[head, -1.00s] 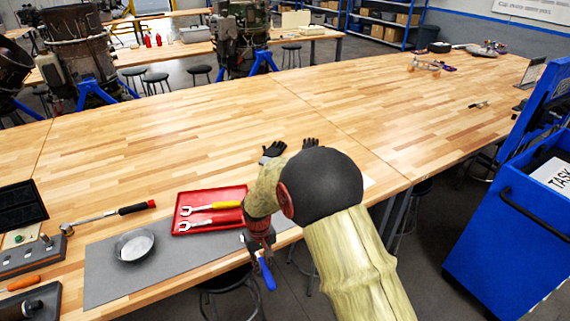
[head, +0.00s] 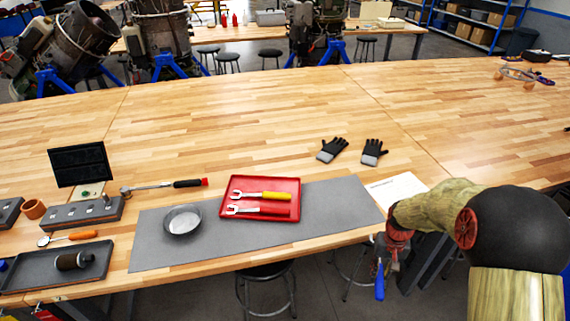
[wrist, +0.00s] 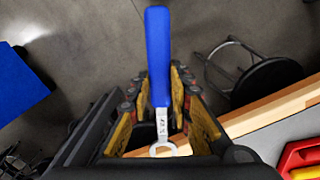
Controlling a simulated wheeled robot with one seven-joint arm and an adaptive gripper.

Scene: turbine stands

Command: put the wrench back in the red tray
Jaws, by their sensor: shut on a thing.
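My gripper (head: 388,258) is shut on a blue-handled wrench (head: 380,281). In the head view it hangs in front of the table's near edge, to the right of the tray, with the blue handle pointing down. In the wrist view the wrench (wrist: 157,62) lies between the jaws (wrist: 160,98), its silver ring end toward the bottom. The red tray (head: 242,185) lies on a grey mat and holds a yellow-handled wrench (head: 275,196) and a red-handled wrench (head: 274,210). A corner of the tray (wrist: 288,160) shows at lower right in the wrist view.
A round metal dish (head: 183,220) stands left of the tray on the grey mat (head: 340,199). Black gloves (head: 372,153) lie behind, and a paper sheet (head: 398,187) lies to the right. Stools (head: 266,291) stand below the near table edge (head: 330,240). The table's middle is clear.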

